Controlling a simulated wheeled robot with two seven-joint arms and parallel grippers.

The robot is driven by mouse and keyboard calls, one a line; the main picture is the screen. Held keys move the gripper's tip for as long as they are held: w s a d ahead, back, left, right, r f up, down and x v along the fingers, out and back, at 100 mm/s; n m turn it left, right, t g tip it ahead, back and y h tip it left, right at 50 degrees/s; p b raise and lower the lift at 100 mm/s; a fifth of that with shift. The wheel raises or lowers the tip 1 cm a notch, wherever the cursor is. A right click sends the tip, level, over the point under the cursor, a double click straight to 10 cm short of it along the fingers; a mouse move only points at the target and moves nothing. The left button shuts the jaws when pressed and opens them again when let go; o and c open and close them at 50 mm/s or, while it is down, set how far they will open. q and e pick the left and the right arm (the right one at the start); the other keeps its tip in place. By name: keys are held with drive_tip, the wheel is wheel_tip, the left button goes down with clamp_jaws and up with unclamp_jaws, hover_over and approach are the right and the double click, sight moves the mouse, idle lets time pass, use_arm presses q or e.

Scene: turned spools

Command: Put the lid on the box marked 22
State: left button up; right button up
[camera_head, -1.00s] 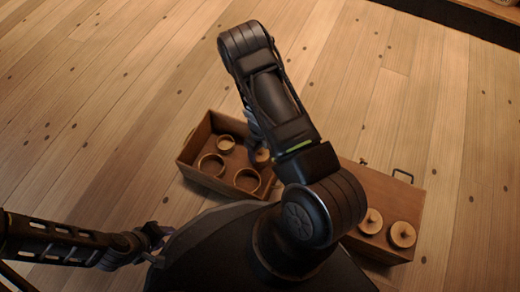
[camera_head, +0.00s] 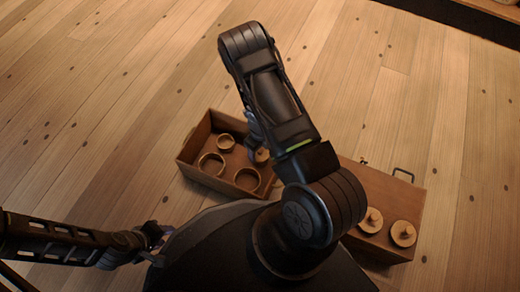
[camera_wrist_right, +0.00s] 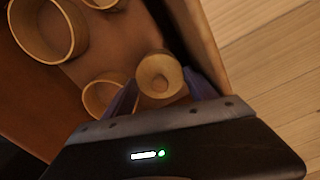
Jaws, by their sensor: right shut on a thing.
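A round wooden lid with a knob (camera_wrist_right: 160,84) sits between the fingers of my right gripper (camera_wrist_right: 160,92), which is shut on it. The lid also shows in the head view (camera_head: 262,156), at the right side of the left crate; whether it touches a box below I cannot tell. Open round boxes stand in that crate: a small one (camera_head: 225,142), a wide one (camera_head: 211,164) and one near the front (camera_head: 247,179). No number 22 is legible on any. My left gripper (camera_head: 154,236) is low at the left, away from the crate; its jaws are too small to read.
The left wooden crate (camera_head: 187,151) has raised walls close to my right gripper. My right arm hides the space between the crates. The floor behind is clear.

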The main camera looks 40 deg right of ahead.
drive_tip(key=shift+f, duration=0.25)
idle(0.4)
drive_tip(key=o, duration=1.4)
drive_tip(key=shift+o, duration=1)
drive_tip(key=shift+r, duration=0.2)
drive_tip(key=shift+r+p, duration=0.55)
drive_tip(key=shift+r, duration=0.05)
